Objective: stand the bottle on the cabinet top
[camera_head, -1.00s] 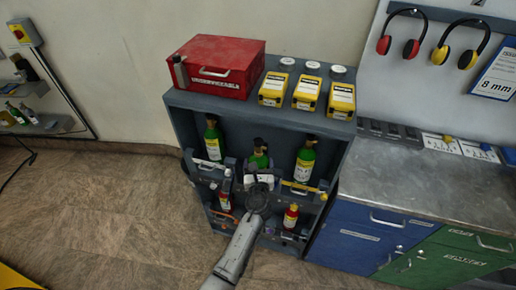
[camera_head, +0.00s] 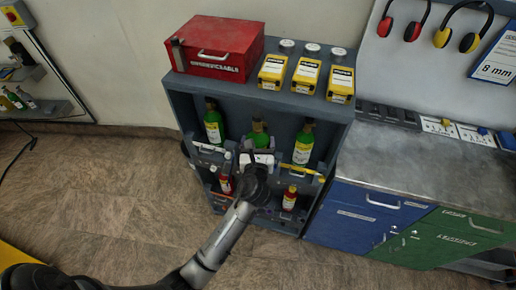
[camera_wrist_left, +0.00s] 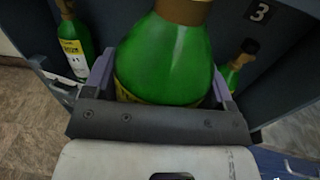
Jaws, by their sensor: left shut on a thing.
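My left gripper (camera_head: 258,155) reaches into the middle of the open cabinet front. It is shut on the middle green bottle (camera_head: 258,134), which is upright between two other green bottles. In the left wrist view the green bottle (camera_wrist_left: 165,58) sits between the two finger pads of my left gripper (camera_wrist_left: 160,82); its lower part is hidden behind the gripper body. The cabinet top (camera_head: 232,93) is grey and lies above the bottle, with bare room along its front. My right gripper is not in view.
A red toolbox (camera_head: 222,68) stands on the top's left, and several yellow boxes (camera_head: 306,74) stand on its right. Green bottles stand at left (camera_head: 213,128) and right (camera_head: 303,146) of the held one. A workbench (camera_head: 420,150) adjoins at right.

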